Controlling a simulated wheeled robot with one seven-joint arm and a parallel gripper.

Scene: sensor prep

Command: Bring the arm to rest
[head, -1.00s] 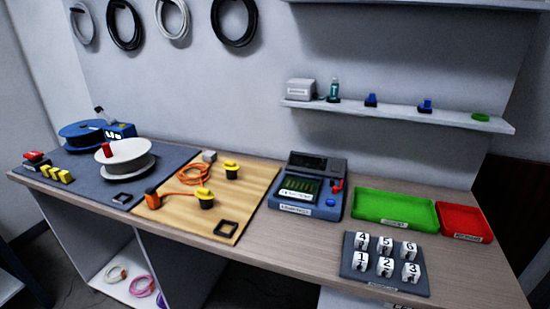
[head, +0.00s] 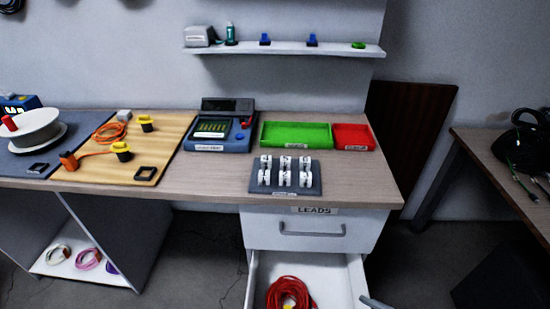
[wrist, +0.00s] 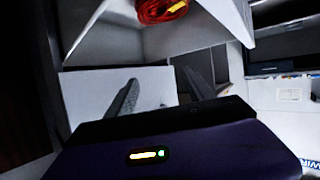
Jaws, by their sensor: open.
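My gripper (wrist: 160,77) is open in the wrist view, with its two dark fingers apart and nothing between them. A white surface lies beyond the fingers. The open drawer (wrist: 105,40) is above them in that picture, with a red coiled lead (wrist: 162,10) inside. In the head view my gripper is not clearly seen. Only a small grey piece shows at the bottom edge, right of the drawer's coil, and I cannot tell which part it is.
The open drawer (head: 335,275) juts out below the bench (head: 215,180), under a closed drawer (head: 310,229) marked LEADS. The red coil (head: 290,293) lies in it. A second table (head: 490,160) with a black object (head: 520,145) stands right. Floor (head: 420,250) shows between them.

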